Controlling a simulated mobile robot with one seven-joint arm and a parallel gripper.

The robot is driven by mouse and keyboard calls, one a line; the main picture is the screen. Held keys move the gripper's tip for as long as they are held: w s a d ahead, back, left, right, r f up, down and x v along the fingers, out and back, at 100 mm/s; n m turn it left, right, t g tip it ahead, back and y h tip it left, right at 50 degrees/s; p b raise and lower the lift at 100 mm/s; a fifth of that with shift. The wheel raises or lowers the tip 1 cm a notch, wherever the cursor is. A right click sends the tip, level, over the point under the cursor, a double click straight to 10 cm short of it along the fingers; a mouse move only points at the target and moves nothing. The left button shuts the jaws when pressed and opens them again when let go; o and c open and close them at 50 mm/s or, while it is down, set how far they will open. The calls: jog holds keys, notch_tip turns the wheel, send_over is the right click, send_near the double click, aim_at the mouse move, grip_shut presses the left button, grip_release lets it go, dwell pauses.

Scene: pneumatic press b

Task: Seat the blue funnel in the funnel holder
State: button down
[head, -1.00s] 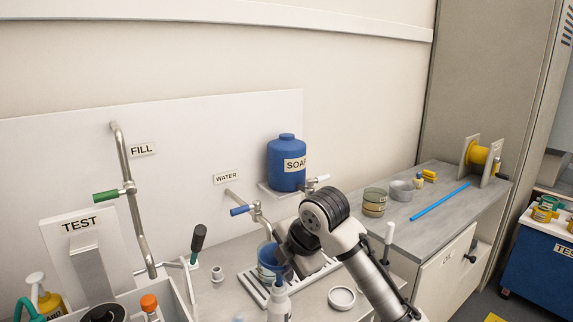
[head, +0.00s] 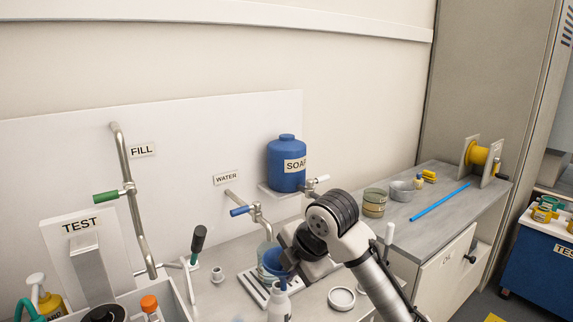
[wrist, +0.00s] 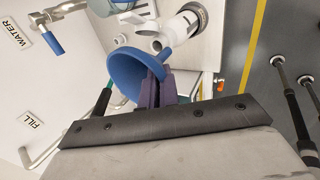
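The blue funnel (head: 274,263) is in my gripper, above the slatted drain tray on the bench. In the wrist view the funnel (wrist: 124,74) shows its wide bowl to the left and its narrow stem to the right, so it is tilted in that picture. My gripper (wrist: 156,88) is shut on the funnel's near wall. In the head view my gripper (head: 286,262) is partly hidden by my wrist. A small grey collar-like fitting (head: 217,275) stands on the bench to the left; I cannot tell whether it is the funnel holder.
A clear vessel (head: 265,250) stands just behind the funnel, under the water tap (head: 257,212). A white dish (head: 341,299) lies at the right.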

jog(key=s+d, duration=0.5)
jog(key=s, duration=0.7)
jog(key=shift+s+d, duration=0.2)
jog(key=shift+d, duration=0.1)
dwell(0.4)
notch_tip(320, 180, down, 5)
jog(key=b, duration=0.5)
jog(key=shift+w, duration=0.1)
